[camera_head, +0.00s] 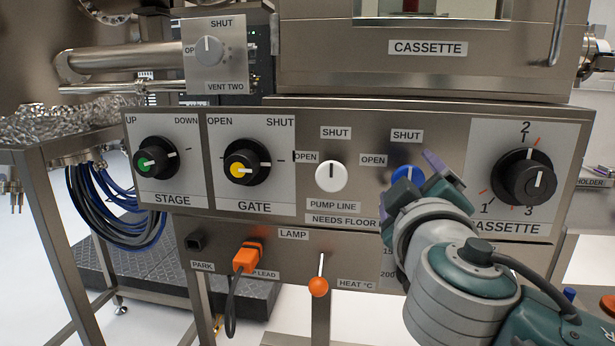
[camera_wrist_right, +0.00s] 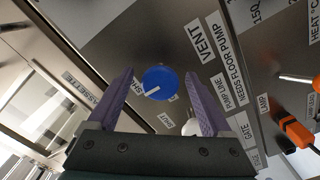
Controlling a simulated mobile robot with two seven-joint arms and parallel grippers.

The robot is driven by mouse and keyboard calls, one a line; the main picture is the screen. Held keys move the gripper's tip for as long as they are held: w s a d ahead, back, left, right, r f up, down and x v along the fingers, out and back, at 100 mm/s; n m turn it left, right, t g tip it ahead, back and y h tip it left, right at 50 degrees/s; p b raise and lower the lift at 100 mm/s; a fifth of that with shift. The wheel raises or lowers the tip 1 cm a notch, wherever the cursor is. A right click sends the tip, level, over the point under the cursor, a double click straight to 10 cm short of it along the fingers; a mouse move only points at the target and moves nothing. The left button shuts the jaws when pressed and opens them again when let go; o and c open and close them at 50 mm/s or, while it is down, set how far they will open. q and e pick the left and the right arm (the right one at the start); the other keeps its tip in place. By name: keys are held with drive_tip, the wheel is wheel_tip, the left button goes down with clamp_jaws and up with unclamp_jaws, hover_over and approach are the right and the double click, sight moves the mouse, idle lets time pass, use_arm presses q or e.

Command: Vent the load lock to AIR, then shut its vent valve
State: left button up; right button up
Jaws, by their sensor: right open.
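The blue vent valve knob (camera_head: 405,174) is on the front panel, with SHUT above it and OPEN to its left. Its white pointer points up toward SHUT. In the right wrist view the knob (camera_wrist_right: 160,83) shows whole, with the VENT label (camera_wrist_right: 201,40) beside it; in the head view that label is hidden behind my arm. My right gripper (camera_head: 416,178) is open at the knob. In the wrist view its purple fingers (camera_wrist_right: 160,78) appear on either side of the knob; I cannot tell whether they touch it. My left gripper is not in view.
The white PUMP LINE knob (camera_head: 331,177) is close to the left, pointing up to SHUT. The large black CASSETTE knob (camera_head: 525,178) is on the right. The grey VENT TWO knob (camera_head: 209,50) is at upper left. An orange lamp plug (camera_head: 247,257) and orange-tipped lever (camera_head: 318,285) stick out below.

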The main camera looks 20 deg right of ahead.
clamp_jaws()
idle(0.7)
